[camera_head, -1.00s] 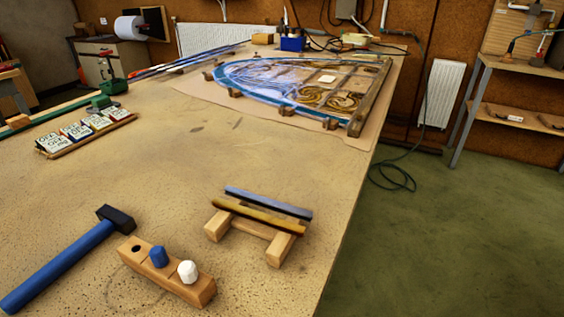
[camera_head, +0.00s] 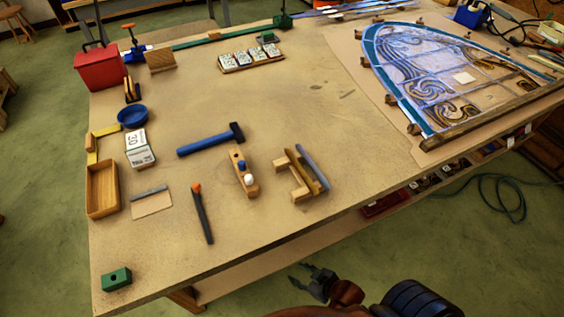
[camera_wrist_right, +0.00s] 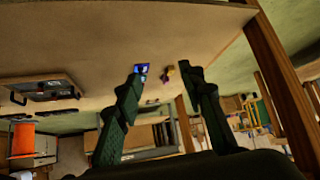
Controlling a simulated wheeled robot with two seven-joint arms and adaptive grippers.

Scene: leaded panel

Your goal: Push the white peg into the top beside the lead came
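The white peg (camera_head: 248,179) stands upright in a wooden block (camera_head: 251,191), beside a blue peg (camera_head: 241,165). Right of the block, a grey strip (camera_head: 313,168) and a dull yellow strip (camera_head: 305,172) lie across a small wooden stand (camera_head: 284,172); the grey one looks like lead came. The leaded panel (camera_head: 436,92) lies at the far right of the bench top (camera_head: 330,125). My right gripper (camera_head: 313,283) is off the bench's near edge, well away from the peg. In the right wrist view its two dark fingers (camera_wrist_right: 162,75) are apart and empty. My left gripper is not in view.
A blue-handled hammer (camera_head: 208,140) lies left of the block, and an orange-tipped tool (camera_head: 202,214) lies nearer. A wooden tray (camera_head: 102,190), blue bowl (camera_head: 132,117), red box (camera_head: 99,68) and green block (camera_head: 116,279) line the left side. The bench's middle is mostly clear.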

